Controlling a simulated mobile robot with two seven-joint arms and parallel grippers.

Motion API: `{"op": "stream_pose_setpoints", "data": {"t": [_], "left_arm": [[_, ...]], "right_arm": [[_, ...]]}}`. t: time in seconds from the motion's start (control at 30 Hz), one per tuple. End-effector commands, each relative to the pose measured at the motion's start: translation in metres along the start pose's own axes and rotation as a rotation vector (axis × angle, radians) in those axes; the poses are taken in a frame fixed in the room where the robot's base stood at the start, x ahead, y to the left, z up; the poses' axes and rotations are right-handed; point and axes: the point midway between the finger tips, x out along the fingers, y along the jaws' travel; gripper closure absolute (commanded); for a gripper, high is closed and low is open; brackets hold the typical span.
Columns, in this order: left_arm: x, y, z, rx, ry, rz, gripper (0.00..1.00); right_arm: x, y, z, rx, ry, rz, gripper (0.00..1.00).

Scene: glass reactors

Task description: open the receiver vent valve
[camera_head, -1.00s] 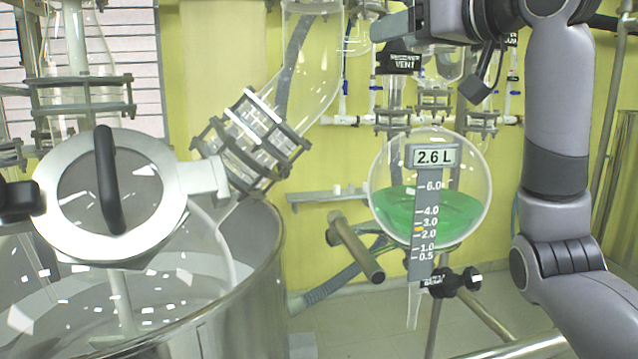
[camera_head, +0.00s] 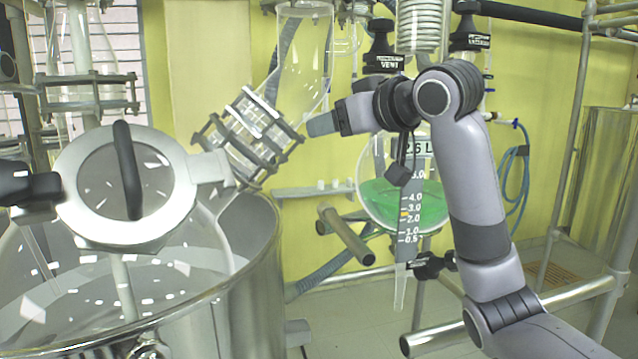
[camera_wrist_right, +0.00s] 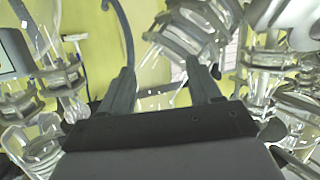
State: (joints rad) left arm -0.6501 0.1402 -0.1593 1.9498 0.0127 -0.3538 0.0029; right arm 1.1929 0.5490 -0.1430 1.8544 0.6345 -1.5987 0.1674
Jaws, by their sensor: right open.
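The receiver vent valve (camera_head: 383,48) is a black knob with a "VENT" label in the head view, above the round receiver flask (camera_head: 375,205) of green liquid. My right gripper (camera_head: 322,124) is below and left of the knob in that view, pointing left and apart from it. In the right wrist view its two fingers (camera_wrist_right: 162,88) stand wide apart with nothing between them. I cannot make out the vent knob in the wrist view. My right forearm covers part of the flask and its level scale (camera_head: 407,215). I do not see my left gripper.
A similar black vacuum valve (camera_head: 470,32) stands right of the vent valve. A glass elbow with a clamped flange (camera_head: 248,137) lies left of my right gripper. The large reactor vessel (camera_head: 262,245) with its round lid (camera_head: 165,185) fills the left.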

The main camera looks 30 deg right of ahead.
Motion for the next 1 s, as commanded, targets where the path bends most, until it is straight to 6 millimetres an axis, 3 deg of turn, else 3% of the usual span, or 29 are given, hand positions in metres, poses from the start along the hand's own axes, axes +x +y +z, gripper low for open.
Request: {"op": "stream_pose_setpoints", "data": {"t": [0.3, 0.5, 1.0], "left_arm": [[0.0, 0.0, 0.0, 0.0, 0.0, 0.0, 0.3], [0.0, 0.0, 0.0, 0.0, -0.001, 0.0, 0.3], [0.0, 0.0, 0.0, 0.0, 0.0, 0.0, 0.3]], "right_arm": [[0.026, -0.016, 0.055, -0.018, -0.085, -0.008, 0.37], [0.035, -0.022, 0.077, -0.025, -0.118, -0.009, 0.37], [0.037, -0.025, 0.085, -0.027, -0.129, -0.01, 0.37]]}}
